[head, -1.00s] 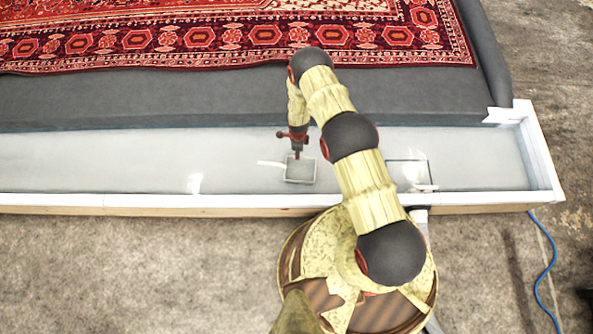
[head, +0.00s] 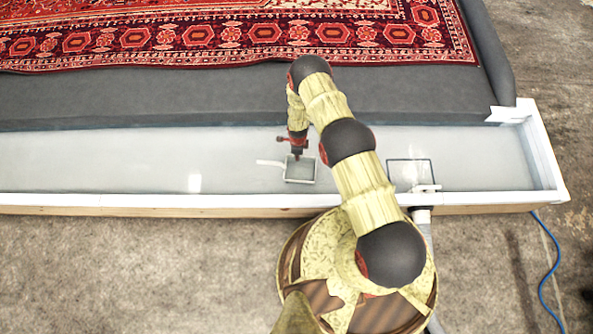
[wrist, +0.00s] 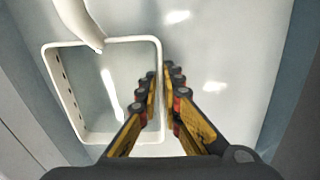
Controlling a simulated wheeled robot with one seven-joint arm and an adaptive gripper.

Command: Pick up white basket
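The white basket (head: 301,182) is a small, shallow, open square with a long pale handle pointing left. It sits in the pale trough in front of the grey edge. In the wrist view the basket (wrist: 52,95) shows its rim, holes in its left wall and the handle at upper left. My gripper (head: 297,157) is at the basket's far rim in the head view. In the wrist view my gripper (wrist: 161,72) has its fingers close together on either side of the right wall, with the rim between them. The exact contact at the fingertips is partly hidden.
The long trough has a white front wall (head: 130,200). A dark-framed square drain (head: 410,172) with a white fitting lies right of the basket. A red patterned rug (head: 230,37) covers the grey platform behind. The trough left of the basket is clear.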

